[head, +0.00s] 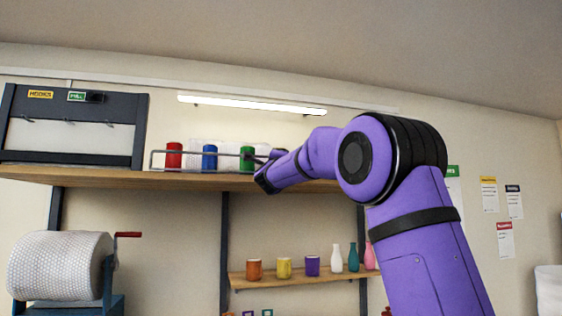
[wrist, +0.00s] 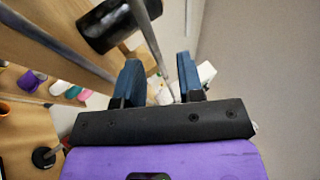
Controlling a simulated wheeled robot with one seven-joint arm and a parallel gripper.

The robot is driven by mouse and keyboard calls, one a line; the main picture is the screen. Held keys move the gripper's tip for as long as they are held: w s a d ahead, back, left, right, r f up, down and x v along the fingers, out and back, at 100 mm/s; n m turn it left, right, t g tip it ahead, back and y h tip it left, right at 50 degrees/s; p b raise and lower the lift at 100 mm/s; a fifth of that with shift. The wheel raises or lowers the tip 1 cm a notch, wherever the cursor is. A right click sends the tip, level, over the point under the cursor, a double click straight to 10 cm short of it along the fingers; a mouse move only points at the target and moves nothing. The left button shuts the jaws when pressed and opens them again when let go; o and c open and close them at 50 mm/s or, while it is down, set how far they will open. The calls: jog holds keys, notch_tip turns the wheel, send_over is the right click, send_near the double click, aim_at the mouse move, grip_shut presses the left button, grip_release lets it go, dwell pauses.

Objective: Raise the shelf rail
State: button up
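The shelf rail (head: 218,154) is a thin grey bar frame along the front of the upper shelf (head: 190,179), in front of the cans. My gripper (head: 266,180) is at the rail's right end in the head view, by the shelf's front edge. In the wrist view its two blue fingers (wrist: 158,82) stand apart, and a grey bar (wrist: 150,38) runs into the gap between them. I cannot tell whether either finger touches it. My forearm hides the shelf's right part.
Red (head: 173,155), blue (head: 209,158) and green (head: 246,158) cans stand behind the rail. A dark frame with hooks (head: 140,130) is at the left. A lower shelf (head: 300,279) holds cups and bottles. A bubble-wrap roll (head: 58,262) stands lower left. A black cylinder (wrist: 118,25) is near my fingers.

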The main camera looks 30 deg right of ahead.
jog(key=v, duration=1)
jog(key=shift+s+a+f, duration=0.2)
jog(key=shift+a, duration=0.05)
jog(key=s+a+f+n+g+y, duration=0.2)
jog(key=s+a+f+n+y, duration=1.05)
jog(key=n, duration=0.65)
jog(key=s+f+n+g+y, duration=0.1)
jog(key=s+f+n+g, duration=0.3)
jog(key=s+f, duration=0.6)
jog(key=s+f+n+g+y, duration=0.1)
jog(key=s+f+n+g, duration=0.4)
jog(key=s+f, duration=0.6)
jog(key=s+g, duration=0.1)
jog(key=s, duration=0.4)
jog(key=shift+s+d+n+y, duration=0.2)
jog(key=shift+s+n+y, duration=0.1)
jog(key=shift+s+y, duration=0.1)
